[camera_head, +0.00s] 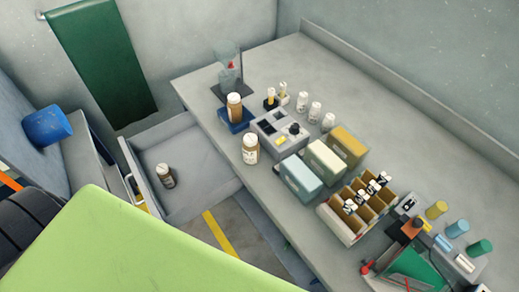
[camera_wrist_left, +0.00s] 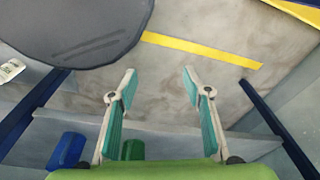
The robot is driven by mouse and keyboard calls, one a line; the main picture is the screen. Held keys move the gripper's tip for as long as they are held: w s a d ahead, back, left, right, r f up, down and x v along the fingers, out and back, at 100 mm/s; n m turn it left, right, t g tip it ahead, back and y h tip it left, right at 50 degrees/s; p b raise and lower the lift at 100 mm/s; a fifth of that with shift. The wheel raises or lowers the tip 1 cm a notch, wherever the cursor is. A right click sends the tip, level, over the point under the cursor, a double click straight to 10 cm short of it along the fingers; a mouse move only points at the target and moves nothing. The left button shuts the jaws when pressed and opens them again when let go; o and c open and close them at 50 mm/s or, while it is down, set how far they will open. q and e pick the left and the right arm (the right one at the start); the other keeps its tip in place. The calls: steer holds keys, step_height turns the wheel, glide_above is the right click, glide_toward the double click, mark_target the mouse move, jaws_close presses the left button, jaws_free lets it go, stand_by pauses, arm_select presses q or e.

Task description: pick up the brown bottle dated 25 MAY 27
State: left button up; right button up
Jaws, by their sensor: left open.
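Three brown bottles with white caps and pale labels show in the head view. One bottle (camera_head: 235,108) stands on a blue block (camera_head: 236,123) at the far end of the bench. A second bottle (camera_head: 250,151) stands on the bench near its left edge. A third, darker bottle (camera_head: 166,177) is inside the open drawer (camera_head: 190,150). The dates on the labels are too small to read. My left gripper (camera_wrist_left: 159,80) shows only in the left wrist view, open and empty, with floor beyond its fingers. My right gripper is in neither view.
The drawer sticks out beside the bench. A blue cylinder (camera_head: 47,126) is at the left.

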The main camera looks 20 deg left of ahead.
mark_target(250, 140)
arm_select(q)
steer(key=w+r+n+t+y+p, duration=0.15)
steer(key=w+r+t, duration=0.4)
steer(key=r, duration=1.25)
steer(key=w+d+r+n+t+y+p, duration=0.15)
steer(key=w+r, duration=0.65)
steer(key=r, duration=0.9)
steer(key=w+a+r+n+t+y, duration=0.1)
steer(key=w+r+n+t, duration=0.45)
steer(key=r, duration=1.25)
steer(key=w+f+m, duration=0.1)
steer(key=w, duration=0.1)
steer(key=w+a+f+m+g, duration=0.1)
steer(key=w, duration=0.2)
steer(key=w+f+m, duration=0.1)
steer(key=w, duration=0.2)
steer(key=shift+w+a+f, duration=0.1)
steer(key=shift+a+f, duration=0.1)
steer(key=shift+a, duration=0.05)
steer(key=shift+g, duration=0.25)
steer(key=shift+b+x, duration=1)
steer(key=shift+x, duration=1.6)
steer(key=shift+d, duration=0.2)
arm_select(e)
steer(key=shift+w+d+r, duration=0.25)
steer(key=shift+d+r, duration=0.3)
arm_select(q)
steer(key=shift+c, duration=0.3)
jaws_close()
